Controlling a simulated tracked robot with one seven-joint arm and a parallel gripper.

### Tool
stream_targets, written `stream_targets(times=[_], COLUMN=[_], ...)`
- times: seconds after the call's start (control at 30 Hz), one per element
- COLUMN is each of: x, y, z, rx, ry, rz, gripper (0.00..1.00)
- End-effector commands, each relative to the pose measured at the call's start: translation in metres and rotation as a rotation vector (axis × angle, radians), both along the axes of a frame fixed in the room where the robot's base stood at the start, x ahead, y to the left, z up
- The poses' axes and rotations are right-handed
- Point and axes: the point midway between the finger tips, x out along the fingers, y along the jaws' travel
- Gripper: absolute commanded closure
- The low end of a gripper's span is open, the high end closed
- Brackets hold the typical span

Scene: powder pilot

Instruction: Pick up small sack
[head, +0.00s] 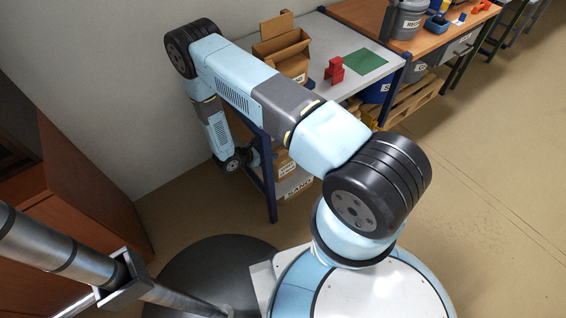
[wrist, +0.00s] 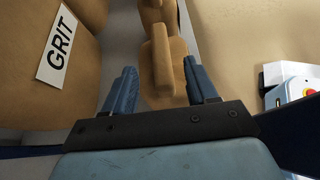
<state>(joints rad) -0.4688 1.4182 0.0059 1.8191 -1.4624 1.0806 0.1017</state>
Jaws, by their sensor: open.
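In the wrist view a small tan sack (wrist: 178,60) with a raised ridge along its top lies ahead of my gripper (wrist: 159,67). My gripper's two blue fingers are open, one on each side of the ridge, with gaps visible. I cannot tell how deep the fingers reach beside it. In the head view my arm reaches down to the lower level of the grey table; the small sack cannot be made out there.
A large tan sack marked GRIT (wrist: 55,85) lies close left in the wrist view. A white device with a red button (wrist: 293,84) is at right.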

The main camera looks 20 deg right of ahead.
Motion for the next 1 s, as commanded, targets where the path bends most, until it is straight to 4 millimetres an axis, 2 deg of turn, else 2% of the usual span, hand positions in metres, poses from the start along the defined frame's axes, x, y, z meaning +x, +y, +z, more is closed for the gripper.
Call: stream_targets(times=[0.27,0.6,0.83,1.0], x=[0.003,0.013,0.014,0.014], y=[-0.012,-0.045,-0.047,-0.047], z=[-0.007,-0.026,-0.027,-0.027], rx=[0.0,0.001,0.001,0.001], ry=[0.0,0.0,0.0,0.0], rz=[-0.001,0.0,0.001,0.001], gripper=[0.43,0.43,0.43,0.59])
